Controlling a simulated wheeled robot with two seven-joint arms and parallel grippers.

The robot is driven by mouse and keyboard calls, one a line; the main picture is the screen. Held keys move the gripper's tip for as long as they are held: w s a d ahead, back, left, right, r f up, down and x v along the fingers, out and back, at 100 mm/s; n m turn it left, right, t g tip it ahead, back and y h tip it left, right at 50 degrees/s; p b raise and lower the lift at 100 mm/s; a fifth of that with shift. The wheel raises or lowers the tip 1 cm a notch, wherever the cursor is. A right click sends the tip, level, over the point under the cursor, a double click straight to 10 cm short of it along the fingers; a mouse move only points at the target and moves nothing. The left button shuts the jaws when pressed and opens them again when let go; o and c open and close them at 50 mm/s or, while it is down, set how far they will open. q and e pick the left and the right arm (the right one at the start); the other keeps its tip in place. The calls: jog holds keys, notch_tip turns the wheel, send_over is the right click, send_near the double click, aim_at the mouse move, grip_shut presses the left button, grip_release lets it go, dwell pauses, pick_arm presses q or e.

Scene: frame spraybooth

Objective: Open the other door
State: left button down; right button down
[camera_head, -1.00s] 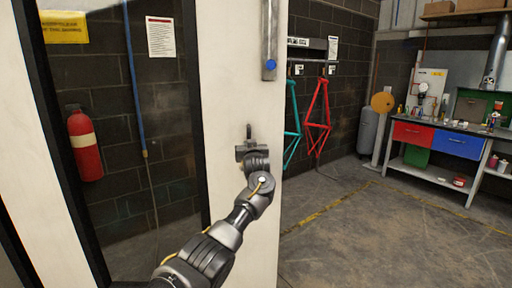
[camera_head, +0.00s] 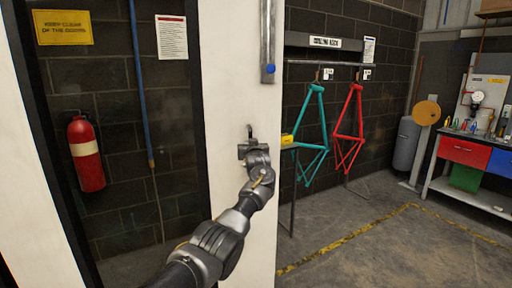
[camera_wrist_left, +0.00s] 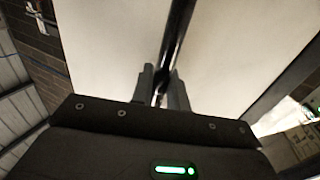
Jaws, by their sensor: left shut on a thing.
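A cream door (camera_head: 235,75) with a dark-edged window (camera_head: 120,120) stands close in front of me in the head view. A metal bar with a blue end (camera_head: 268,40) is on its right edge. My left gripper (camera_head: 249,138) is at the door's face near that edge, below the metal bar. In the left wrist view my left gripper (camera_wrist_left: 160,92) is shut on a dark, slim door handle (camera_wrist_left: 178,35), which runs up between the fingers. The cream door panel (camera_wrist_left: 110,40) fills the background there. In the head view the gripper hides most of the handle. My right gripper is not in view.
Through the window show a fire extinguisher (camera_head: 86,153) and a yellow sign (camera_head: 62,27). Right of the door, a teal frame (camera_head: 312,135) and a red frame (camera_head: 350,130) hang on a rack. A workbench (camera_head: 475,165) stands far right. The floor (camera_head: 400,250) between is clear.

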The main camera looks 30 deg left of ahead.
pick_arm(q)
jog(key=shift+w+f, duration=0.15)
jog(key=c, duration=1.5)
grip_release()
jog(key=shift+o, duration=0.2)
jog(key=b+v, duration=0.2)
jog(key=v, duration=0.8)
jog(key=shift+s+d, duration=0.25)
jog(key=shift+s, duration=0.05)
